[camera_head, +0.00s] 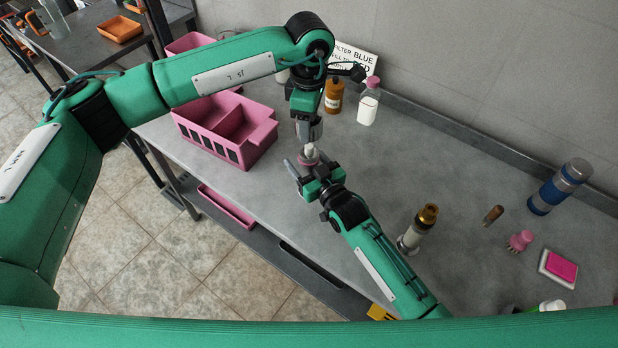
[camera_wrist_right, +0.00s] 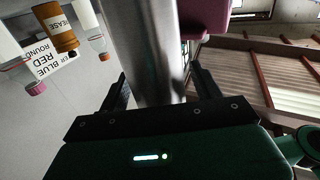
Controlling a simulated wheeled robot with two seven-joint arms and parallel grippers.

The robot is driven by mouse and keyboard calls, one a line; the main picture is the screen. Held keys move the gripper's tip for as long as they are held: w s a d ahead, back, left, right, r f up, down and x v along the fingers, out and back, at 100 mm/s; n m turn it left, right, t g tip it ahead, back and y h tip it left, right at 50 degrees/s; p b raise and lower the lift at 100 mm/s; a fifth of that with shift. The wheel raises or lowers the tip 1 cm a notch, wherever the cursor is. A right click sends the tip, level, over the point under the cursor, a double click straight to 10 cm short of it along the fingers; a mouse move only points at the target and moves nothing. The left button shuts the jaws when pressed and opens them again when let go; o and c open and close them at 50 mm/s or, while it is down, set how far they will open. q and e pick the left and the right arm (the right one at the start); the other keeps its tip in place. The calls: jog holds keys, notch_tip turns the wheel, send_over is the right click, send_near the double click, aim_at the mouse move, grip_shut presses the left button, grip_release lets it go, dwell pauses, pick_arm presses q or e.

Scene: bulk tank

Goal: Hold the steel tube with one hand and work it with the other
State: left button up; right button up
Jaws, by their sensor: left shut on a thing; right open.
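The steel tube (camera_wrist_right: 155,45) fills the middle of the right wrist view as a shiny grey cylinder. In the head view only a short grey piece of the tube (camera_head: 309,150) shows, between my two grippers. My left gripper (camera_head: 308,136) reaches down from above and is shut on the tube. My right gripper (camera_head: 305,168) comes from the lower right and is open. In the right wrist view the fingers of my right gripper (camera_wrist_right: 160,90) stand apart, one on either side of the tube, with a gap visible. A small pinkish part shows at the tube's lower end; its details are hidden.
A pink divided bin (camera_head: 225,135) stands left of the grippers. Behind are a brown bottle (camera_head: 334,97), a pink-capped bottle (camera_head: 368,105) and a sign (camera_head: 352,60). A brass-topped cylinder (camera_head: 414,232), blue flask (camera_head: 560,187) and pink pad (camera_head: 561,268) stand right.

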aim_at(309, 146)
grip_shut()
pick_arm(q)
jog(key=shift+f, duration=2.5)
jog(key=shift+f, duration=0.9)
jog(key=shift+f, duration=0.55)
